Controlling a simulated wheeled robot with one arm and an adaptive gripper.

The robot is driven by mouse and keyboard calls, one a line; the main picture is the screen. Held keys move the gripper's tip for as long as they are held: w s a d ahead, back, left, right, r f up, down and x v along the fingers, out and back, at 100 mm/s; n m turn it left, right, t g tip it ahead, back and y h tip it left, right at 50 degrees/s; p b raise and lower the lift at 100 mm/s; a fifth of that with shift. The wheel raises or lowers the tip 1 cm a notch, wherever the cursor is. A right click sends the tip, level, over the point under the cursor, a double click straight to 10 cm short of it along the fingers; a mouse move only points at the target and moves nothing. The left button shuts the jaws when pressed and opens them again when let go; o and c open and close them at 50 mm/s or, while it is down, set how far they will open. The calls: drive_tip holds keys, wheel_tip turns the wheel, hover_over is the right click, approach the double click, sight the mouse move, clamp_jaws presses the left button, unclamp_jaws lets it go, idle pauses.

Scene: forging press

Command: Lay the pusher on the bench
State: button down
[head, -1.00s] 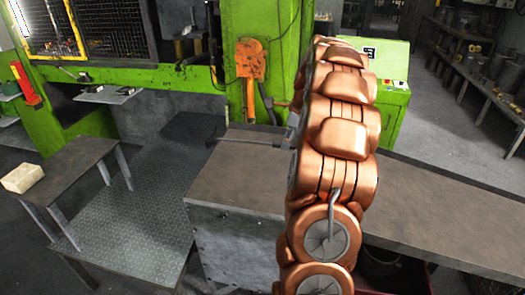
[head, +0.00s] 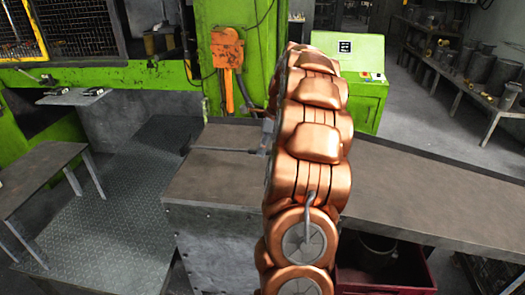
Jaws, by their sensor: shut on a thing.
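The pusher (head: 222,150) is a thin dark rod with a short crosspiece at its left end. It lies roughly level across the picture, over the back part of the metal bench (head: 210,183). The crosspiece shows near the bench's left edge. I cannot tell whether the rod touches the top or hangs a little above it. My gripper (head: 267,137) is shut on the rod's right end. My copper-coloured arm hides much of the gripper and whatever part of the rod lies behind it.
A long brown surface (head: 425,195) runs right from behind my arm. A red bin (head: 385,280) stands below it. The green press and orange box (head: 227,60) are behind the bench. A low table (head: 35,180) stands left, and a green control cabinet (head: 345,75) behind right.

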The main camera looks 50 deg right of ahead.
drive_tip(key=shift+f, duration=0.1)
drive_tip(key=b, duration=0.3)
hover_over(260, 177)
drive_tip(key=shift+s+d+f, duration=0.1)
drive_tip(key=shift+s+f, duration=0.1)
drive_tip(key=shift+f, duration=1.3)
drive_tip(key=shift+s+d+f, duration=0.1)
drive_tip(key=shift+s+f, duration=0.1)
drive_tip(key=shift+f, duration=2.85)
drive_tip(key=c, duration=1)
unclamp_jaws()
drive_tip(key=shift+o, duration=0.2)
drive_tip(key=v, duration=1.2)
drive_tip(key=shift+a, duration=0.1)
